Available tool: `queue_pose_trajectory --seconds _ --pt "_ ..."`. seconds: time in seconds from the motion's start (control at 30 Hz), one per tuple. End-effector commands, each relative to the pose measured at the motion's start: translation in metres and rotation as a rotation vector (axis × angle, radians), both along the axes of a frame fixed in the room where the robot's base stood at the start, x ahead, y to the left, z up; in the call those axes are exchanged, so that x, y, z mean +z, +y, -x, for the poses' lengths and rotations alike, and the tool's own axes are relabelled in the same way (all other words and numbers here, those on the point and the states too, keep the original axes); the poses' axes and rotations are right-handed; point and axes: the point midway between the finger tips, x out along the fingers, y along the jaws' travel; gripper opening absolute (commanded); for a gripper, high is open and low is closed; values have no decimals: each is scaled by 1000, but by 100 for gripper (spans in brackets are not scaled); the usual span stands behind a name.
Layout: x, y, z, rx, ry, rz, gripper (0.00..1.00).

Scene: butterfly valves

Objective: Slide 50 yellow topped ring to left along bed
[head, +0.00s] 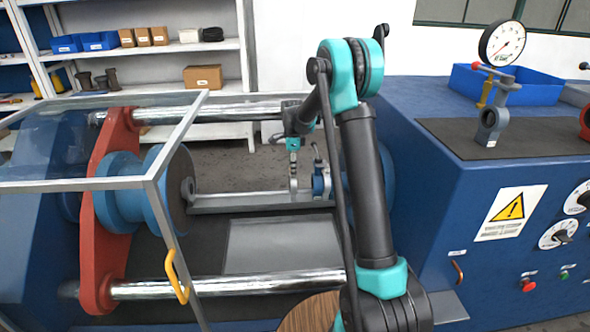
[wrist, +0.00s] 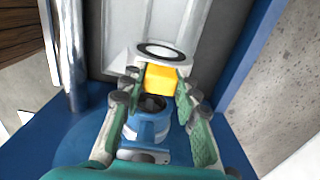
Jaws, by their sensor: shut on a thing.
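In the wrist view, my gripper (wrist: 160,82) is shut on the yellow top (wrist: 160,76) of a ring (wrist: 160,49), with one finger on each side. Its pale, dark-rimmed edge shows just beyond the fingertips. In the head view, my gripper (head: 293,150) reaches down over the grey bed (head: 235,201) from above. The ring is a thin upright shape there, and its yellow top is hidden. A small blue valve (head: 320,181) stands on the bed just right of my gripper. It also shows below the yellow top in the wrist view (wrist: 148,128).
A blue flanged head with a red crosspiece (head: 104,205) stands left of the bed. Shiny bars (head: 230,285) run in front and behind. A clear guard (head: 95,155) with a yellow handle covers the left. The bed between head and ring looks clear.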

Motion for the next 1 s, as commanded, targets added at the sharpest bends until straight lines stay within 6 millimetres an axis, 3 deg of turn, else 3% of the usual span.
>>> queue_pose_trajectory --seconds 1.0 --pt "0 32 0 2 0 -1 0"
